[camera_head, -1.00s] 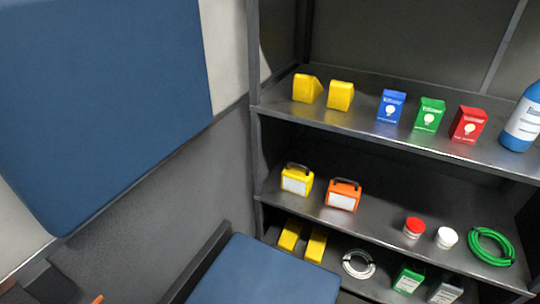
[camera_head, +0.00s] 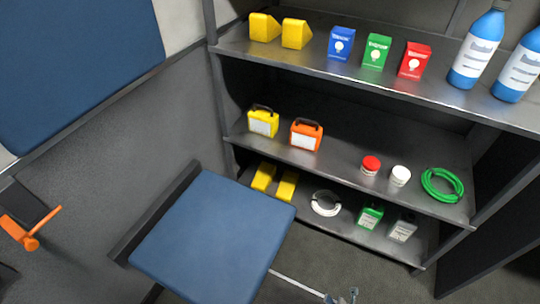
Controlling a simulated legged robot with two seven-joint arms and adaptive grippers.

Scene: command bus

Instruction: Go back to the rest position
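The task names no object to handle. My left gripper is not in view.
A dark shelf unit (camera_head: 330,165) holds yellow blocks, boxes, blue bottles (camera_head: 478,50), cases, jars and a green coil (camera_head: 442,185). A blue seat (camera_head: 215,235) stands in front. An orange handle (camera_head: 30,240) is at left. Floor (camera_head: 345,265) shows right of the seat.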

